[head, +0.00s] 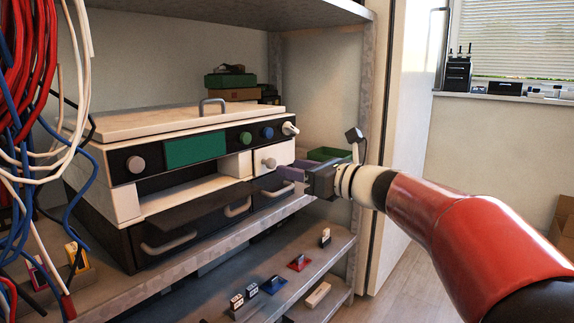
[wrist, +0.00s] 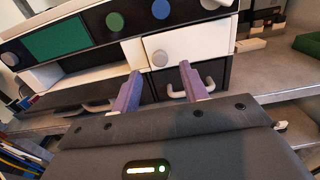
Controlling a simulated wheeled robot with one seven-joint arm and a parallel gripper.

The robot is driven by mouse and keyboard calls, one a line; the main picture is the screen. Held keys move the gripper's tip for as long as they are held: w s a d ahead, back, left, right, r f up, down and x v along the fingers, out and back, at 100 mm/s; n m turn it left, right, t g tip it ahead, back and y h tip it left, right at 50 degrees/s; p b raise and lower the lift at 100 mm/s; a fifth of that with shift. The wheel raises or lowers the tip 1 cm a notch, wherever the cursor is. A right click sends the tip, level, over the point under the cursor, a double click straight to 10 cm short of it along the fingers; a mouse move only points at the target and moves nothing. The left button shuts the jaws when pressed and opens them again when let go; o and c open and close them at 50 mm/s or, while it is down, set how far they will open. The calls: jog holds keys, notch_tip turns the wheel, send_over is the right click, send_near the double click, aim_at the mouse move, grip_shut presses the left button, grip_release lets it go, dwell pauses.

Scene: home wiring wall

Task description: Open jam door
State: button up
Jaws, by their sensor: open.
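The wide white and black machine stands on the shelf. A small white door with a round grey knob (head: 268,163) is at the right end of its front, below the control strip, and looks closed. I take it to be the jam door. In the wrist view the door's knob (wrist: 159,58) shows between and beyond my two purple fingertips. My gripper (head: 285,172) is open and empty, reaching in from the right, pointed at the door. The fingers partly cover the door's lower right in the head view. Contact with the knob cannot be made out.
A drawer handle (head: 238,207) and a lower handle (head: 170,243) are on the dark base. A green display (head: 195,149) is on the control strip. Loose cables (head: 50,130) hang at left. A green bin (head: 328,154) stands behind my gripper. Small parts lie on the lower shelf.

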aim_at(273, 163)
jog(key=x, duration=0.5)
jog(key=shift+s, duration=0.1)
grip_shut()
